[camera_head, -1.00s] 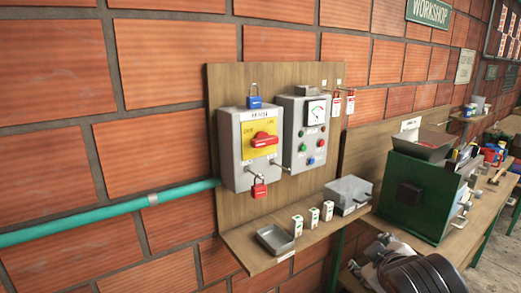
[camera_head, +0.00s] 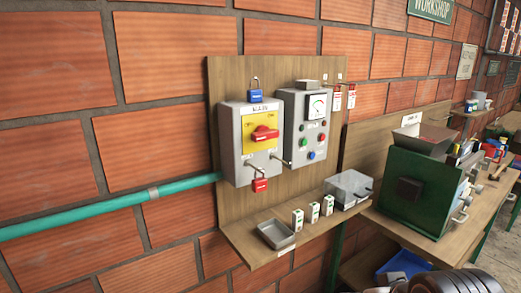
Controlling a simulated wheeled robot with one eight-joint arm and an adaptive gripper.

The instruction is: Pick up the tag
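Two red-and-white tags hang side by side at the upper right of the wooden board, the left tag (camera_head: 337,101) and the right tag (camera_head: 351,97). Their print is too small to read. Both hang clear of the grey control box to their left. A dark, rounded part of my arm shows at the bottom right edge. My gripper's fingertips are not visible, and nothing of mine touches the tags.
The board (camera_head: 229,83) carries a grey switch box (camera_head: 232,150) with blue and red padlocks, and a control box (camera_head: 293,107). Its shelf (camera_head: 240,236) holds a tray (camera_head: 277,234), small white-green blocks and a grey box (camera_head: 348,187). A green machine (camera_head: 414,187) stands right.

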